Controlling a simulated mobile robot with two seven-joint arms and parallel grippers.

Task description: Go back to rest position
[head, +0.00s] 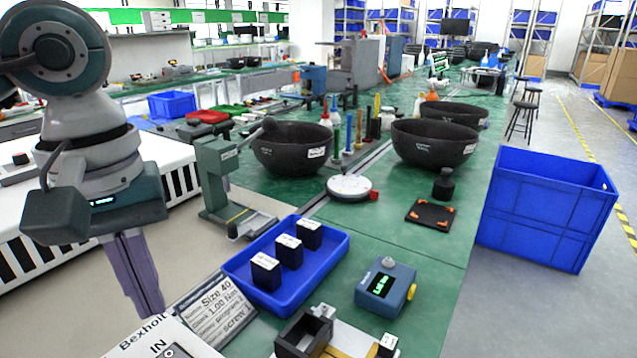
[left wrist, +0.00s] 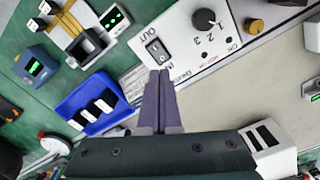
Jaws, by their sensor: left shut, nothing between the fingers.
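My left gripper (head: 147,308) hangs from the arm at the left of the head view, pointing down with its purple-grey fingers together and nothing between them. In the left wrist view the closed fingers (left wrist: 160,76) point toward a white control box (left wrist: 195,42) with a knob and a rocker switch. The gripper looks apart from the box. My right gripper is not in view.
A blue tray (head: 237,270) with several black blocks stands right of the gripper. A blue display device (head: 385,288), a sign plate (head: 215,308), a green press (head: 217,175) and black bowls (head: 291,148) are on the bench. A blue crate (head: 546,208) stands at the right.

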